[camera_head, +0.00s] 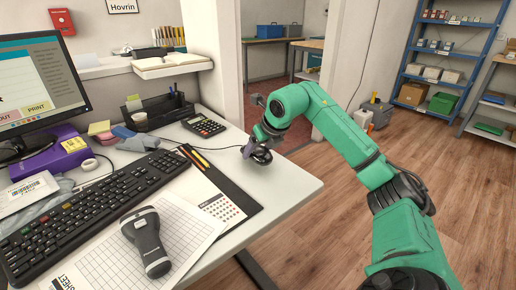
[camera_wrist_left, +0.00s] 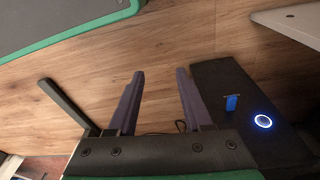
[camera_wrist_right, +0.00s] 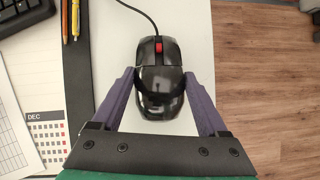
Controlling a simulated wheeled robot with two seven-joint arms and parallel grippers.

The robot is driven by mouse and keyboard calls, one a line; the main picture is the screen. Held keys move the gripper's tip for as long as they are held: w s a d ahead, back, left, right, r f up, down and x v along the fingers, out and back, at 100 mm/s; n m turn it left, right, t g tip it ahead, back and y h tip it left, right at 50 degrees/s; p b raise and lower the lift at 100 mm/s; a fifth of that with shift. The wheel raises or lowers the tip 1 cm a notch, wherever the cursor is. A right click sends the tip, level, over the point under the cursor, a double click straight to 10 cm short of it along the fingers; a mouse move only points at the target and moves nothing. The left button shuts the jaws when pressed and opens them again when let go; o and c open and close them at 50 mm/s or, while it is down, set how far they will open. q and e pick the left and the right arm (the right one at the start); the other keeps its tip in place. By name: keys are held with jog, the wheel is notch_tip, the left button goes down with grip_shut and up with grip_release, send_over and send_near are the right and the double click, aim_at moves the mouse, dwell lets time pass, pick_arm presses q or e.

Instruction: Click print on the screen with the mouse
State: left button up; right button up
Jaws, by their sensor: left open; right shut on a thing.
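The black mouse (camera_wrist_right: 160,85) with a red wheel is on the white counter, its cable running away from its front. My right gripper (camera_wrist_right: 159,75) is shut on the mouse, one purple finger along each side. In the head view the right gripper (camera_head: 258,152) is at the counter's right side, largely covering the mouse. A small dark pointer mark shows at the picture's left edge. My left gripper (camera_wrist_left: 159,75) is open and empty above the floor.
Left of the mouse are a desk pad with a calendar (camera_head: 222,207), pencils and a calculator (camera_head: 204,126). A keyboard (camera_head: 85,210) and a scanner (camera_head: 146,243) lie nearer. Bare counter surrounds the mouse. A black computer box (camera_wrist_left: 235,95) stands near my left gripper.

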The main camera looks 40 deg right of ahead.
aim_at(271, 157)
jog(key=shift+f+b, duration=0.8)
pick_arm(q)
notch_tip(271, 157, up, 6)
jog(key=shift+w+d+b, duration=0.2)
jog(key=shift+d+b, duration=0.2)
pick_arm(e)
jog(key=shift+f, duration=0.35)
pick_arm(q)
jog(key=shift+r, duration=0.15)
pick_arm(e)
jog(key=shift+f, duration=0.1)
dwell(0.4)
jog(key=shift+s+d+f+b, duration=0.15)
jog(key=shift+s+d+b, duration=0.05)
jog(key=shift+d+b, duration=0.1)
jog(key=shift+s+d+b, duration=1)
jog(key=shift+b, duration=0.4)
jog(key=shift+s+d, duration=0.15)
pick_arm(q)
notch_tip(271, 157, down, 4)
jog(key=shift+r, duration=0.1)
